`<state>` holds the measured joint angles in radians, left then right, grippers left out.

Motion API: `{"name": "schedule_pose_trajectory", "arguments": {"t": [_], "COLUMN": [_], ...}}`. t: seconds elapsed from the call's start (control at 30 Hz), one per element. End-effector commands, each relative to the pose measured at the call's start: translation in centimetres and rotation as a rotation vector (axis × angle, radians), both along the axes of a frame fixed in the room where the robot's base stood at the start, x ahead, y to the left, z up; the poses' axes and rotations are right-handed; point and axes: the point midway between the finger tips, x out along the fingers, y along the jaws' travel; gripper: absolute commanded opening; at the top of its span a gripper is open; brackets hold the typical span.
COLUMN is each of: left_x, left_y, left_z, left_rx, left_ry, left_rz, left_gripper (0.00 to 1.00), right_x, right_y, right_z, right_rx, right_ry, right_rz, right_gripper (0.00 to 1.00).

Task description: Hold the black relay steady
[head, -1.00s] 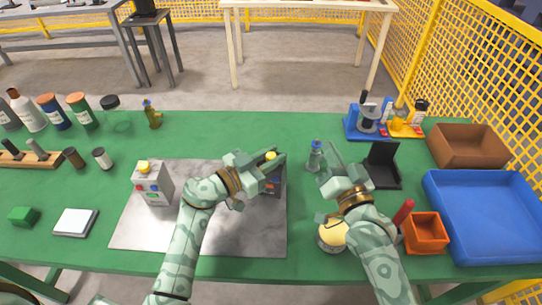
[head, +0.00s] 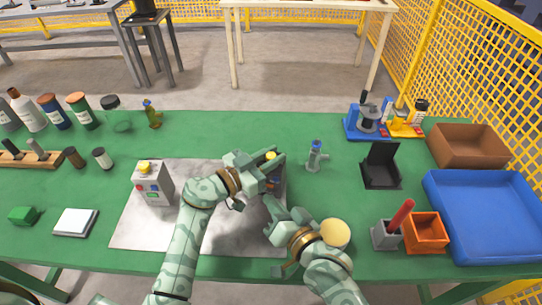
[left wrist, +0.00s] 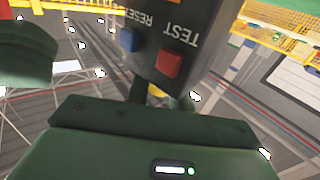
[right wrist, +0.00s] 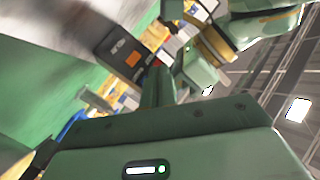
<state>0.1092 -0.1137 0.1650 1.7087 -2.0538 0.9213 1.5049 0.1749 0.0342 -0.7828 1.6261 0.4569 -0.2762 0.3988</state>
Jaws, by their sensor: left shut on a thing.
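The black relay (head: 275,182) is a dark box with a blue and a red button, at the right side of the grey mat (head: 225,235). My left gripper (head: 277,163) is shut on it near its top and hides much of it. The left wrist view shows its face (left wrist: 190,35) close up, with TEST and RESET lettering. In the right wrist view a black box with an orange patch (right wrist: 122,58) stands near the fingers. My right gripper (head: 272,207) is low, just in front of the relay. I cannot tell its opening or whether it touches.
A grey box with a yellow button (head: 153,186) stands on the mat's left. A small grey fixture (head: 315,157) and a black stand (head: 381,166) are to the right. A cream round top (head: 335,233) is close beside my right arm. Orange (head: 426,235) and blue (head: 485,215) bins stand at right.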

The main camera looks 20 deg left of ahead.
Motion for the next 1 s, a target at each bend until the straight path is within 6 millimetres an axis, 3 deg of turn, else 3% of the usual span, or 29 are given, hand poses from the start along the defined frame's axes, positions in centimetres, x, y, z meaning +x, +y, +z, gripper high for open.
{"name": "schedule_pose_trajectory", "arguments": {"t": [0.1,0.3,1.0], "left_x": [0.0,0.0,0.0], "left_y": [0.0,0.0,0.0], "left_z": [-0.1,-0.1,-0.1], "left_rx": [0.001,0.001,0.001], "left_ry": [0.002,0.001,0.001], "left_rz": [0.000,0.000,0.000], "left_gripper": [0.00,0.00,0.00], "right_x": [1.6,3.0,3.2], "right_y": [0.1,0.2,0.2], "right_z": [0.0,0.0,0.0], "right_rx": [-0.001,0.000,0.001], "right_ry": [-0.002,0.000,-0.001], "right_rz": [0.000,0.000,-0.001], "right_gripper": [0.00,0.00,0.00]}}
